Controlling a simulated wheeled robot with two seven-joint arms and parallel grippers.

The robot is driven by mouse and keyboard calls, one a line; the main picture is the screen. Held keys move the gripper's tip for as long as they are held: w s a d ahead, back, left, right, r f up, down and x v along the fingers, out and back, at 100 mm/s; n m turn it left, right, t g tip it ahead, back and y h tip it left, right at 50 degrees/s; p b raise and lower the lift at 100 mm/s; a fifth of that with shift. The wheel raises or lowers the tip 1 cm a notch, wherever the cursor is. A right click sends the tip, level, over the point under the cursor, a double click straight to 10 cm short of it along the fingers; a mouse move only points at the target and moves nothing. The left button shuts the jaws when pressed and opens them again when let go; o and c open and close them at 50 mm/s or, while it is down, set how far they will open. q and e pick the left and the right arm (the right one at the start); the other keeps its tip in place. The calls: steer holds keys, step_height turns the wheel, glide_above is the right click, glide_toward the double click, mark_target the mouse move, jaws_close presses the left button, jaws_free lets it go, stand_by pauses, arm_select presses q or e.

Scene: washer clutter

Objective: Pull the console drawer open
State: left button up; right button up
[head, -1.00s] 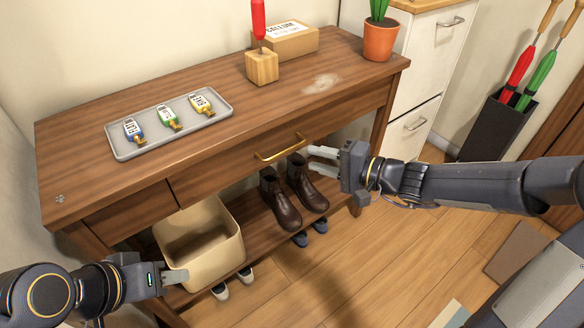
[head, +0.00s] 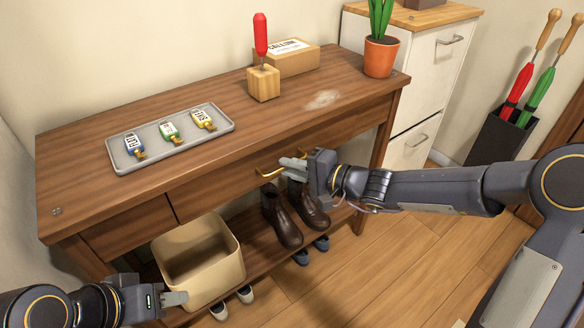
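The wooden console (head: 80,187) stands against the wall. Its wide drawer (head: 215,190) is closed, its front flush with the console, and has a brass bar handle (head: 268,172). My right gripper (head: 292,164) is at the right part of this handle, its fingers pointing left and covering that end. I cannot tell whether the fingers are around the handle or only in front of it, or whether they are closed. My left gripper (head: 176,299) is low at the left, in front of the beige bin, away from the drawer; its finger gap is not clear.
A grey tray (head: 112,155) with several tagged keys lies on top. A wooden block (head: 263,84) with a red-handled tool, a cardboard box (head: 290,62) and a potted plant (head: 381,57) stand behind. Below are a beige bin (head: 205,282), brown boots (head: 283,222) and shoes. A white cabinet (head: 425,70) stands right.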

jaws_close()
steer(key=shift+s+d, duration=0.1)
steer(key=s+d+b, duration=0.4)
steer(key=s+d, duration=0.8)
steer(key=s, duration=0.5)
steer(key=shift+s+d, duration=0.3)
steer(key=shift+d, duration=0.05)
steer(key=shift+o, duration=2)
jaws_free()
